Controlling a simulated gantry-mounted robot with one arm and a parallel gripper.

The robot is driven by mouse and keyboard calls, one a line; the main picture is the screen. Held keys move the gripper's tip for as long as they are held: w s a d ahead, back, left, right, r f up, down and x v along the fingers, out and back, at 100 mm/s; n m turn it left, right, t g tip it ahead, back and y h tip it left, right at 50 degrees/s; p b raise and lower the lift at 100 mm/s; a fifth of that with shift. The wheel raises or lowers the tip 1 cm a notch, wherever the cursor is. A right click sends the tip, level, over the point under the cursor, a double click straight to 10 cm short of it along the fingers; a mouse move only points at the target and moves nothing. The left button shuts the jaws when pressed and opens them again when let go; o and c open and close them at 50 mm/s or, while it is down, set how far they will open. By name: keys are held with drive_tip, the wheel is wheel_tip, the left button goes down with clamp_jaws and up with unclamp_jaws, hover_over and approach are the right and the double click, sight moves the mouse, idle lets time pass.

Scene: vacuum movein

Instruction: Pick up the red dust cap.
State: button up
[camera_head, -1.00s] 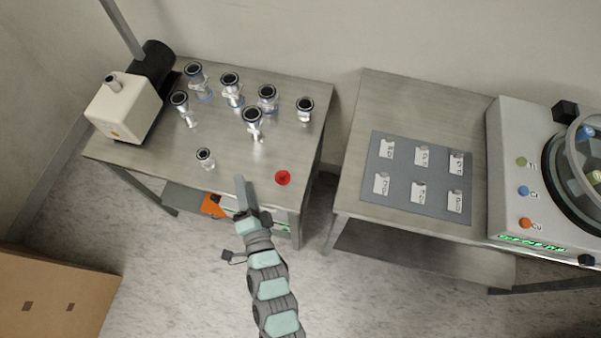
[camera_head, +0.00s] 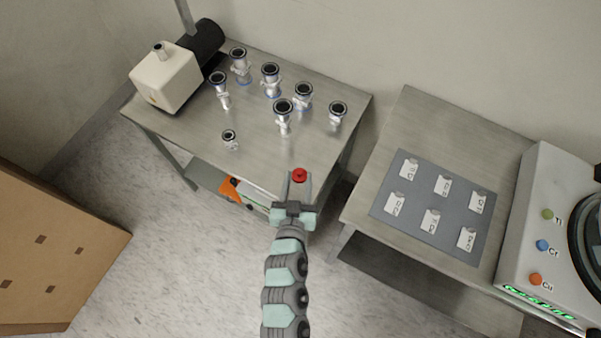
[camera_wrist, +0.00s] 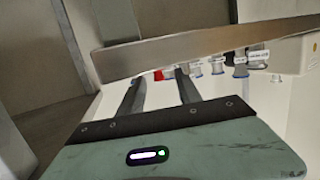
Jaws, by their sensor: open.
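The red dust cap (camera_head: 299,175) is a small round red disc at the near right edge of the left metal table (camera_head: 262,145). My gripper (camera_head: 298,185) is open at that table's front edge, with its fingers pointing toward the cap. In the head view the cap appears between the fingertips or just beyond them. In the wrist view a small part of the cap (camera_wrist: 158,75) shows past the table edge, between the two dark fingers of my gripper (camera_wrist: 160,82). I cannot tell whether a finger touches it.
Several metal flanged fittings (camera_head: 283,107) stand farther back on the left table, with a small one (camera_head: 229,138) nearer. A white pump (camera_head: 165,77) sits at its far left. The right table (camera_head: 375,205) holds a grey mat with labelled pieces. An orange object (camera_head: 231,188) lies on the lower shelf.

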sight(300, 169)
drive_tip(key=shift+b+x, duration=0.75)
drive_tip(key=shift+x, duration=2.3)
drive_tip(key=shift+s+d+r, duration=0.1)
drive_tip(key=shift+c, duration=0.2)
clamp_jaws()
